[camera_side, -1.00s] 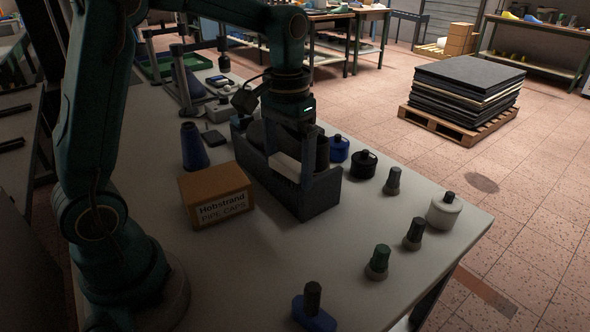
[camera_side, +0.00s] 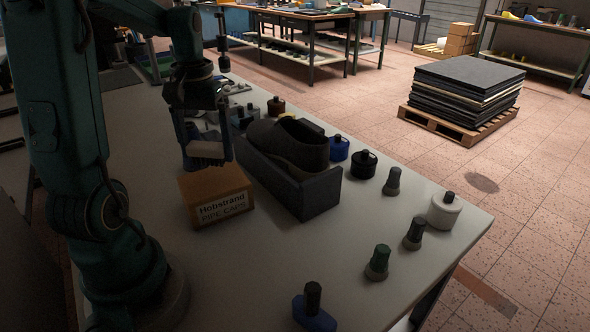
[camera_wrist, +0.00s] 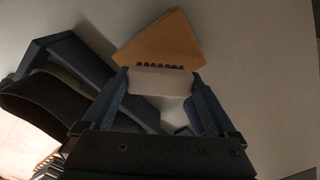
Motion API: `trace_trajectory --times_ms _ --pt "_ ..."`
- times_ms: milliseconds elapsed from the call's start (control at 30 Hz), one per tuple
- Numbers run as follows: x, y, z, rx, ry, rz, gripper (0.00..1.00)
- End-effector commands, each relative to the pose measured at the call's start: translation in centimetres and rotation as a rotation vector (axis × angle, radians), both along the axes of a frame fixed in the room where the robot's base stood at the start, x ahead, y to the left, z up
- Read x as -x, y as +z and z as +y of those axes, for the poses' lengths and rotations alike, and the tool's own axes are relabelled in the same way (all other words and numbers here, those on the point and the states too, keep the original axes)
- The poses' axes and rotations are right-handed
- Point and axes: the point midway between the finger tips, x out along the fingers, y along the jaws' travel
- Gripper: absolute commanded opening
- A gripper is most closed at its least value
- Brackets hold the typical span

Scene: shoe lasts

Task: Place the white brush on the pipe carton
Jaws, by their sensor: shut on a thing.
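The white brush (camera_side: 206,149) is held between the fingers of my gripper (camera_side: 208,156), above the far edge of the pipe carton. In the wrist view the white brush (camera_wrist: 160,80) spans the jaws of my gripper (camera_wrist: 160,86), with a row of dark bristles on its far side. The pipe carton (camera_side: 205,187) is an orange-brown box with a white label reading "Hobstrand PIPE CAPS". In the wrist view the carton (camera_wrist: 160,42) shows just beyond the brush, partly covered by it. Whether brush and carton touch is unclear.
A dark open-topped box (camera_side: 318,196) with a dark shoe-like form (camera_side: 290,143) stands right of the carton. Several bottles, including a white one (camera_side: 444,212), and dark-capped pieces stand along the right edge. The table in front of the carton is clear.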

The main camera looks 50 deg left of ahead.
Motion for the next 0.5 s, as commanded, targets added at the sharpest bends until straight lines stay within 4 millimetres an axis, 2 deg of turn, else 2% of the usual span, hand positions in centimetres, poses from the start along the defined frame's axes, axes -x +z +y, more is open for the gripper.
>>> trace_trajectory --times_ms 300,500 --pt "0.0 -3.7 -0.1 0.003 -0.002 0.003 0.37" --pt "0.0 -4.0 0.0 -0.001 -0.002 -0.001 0.37"
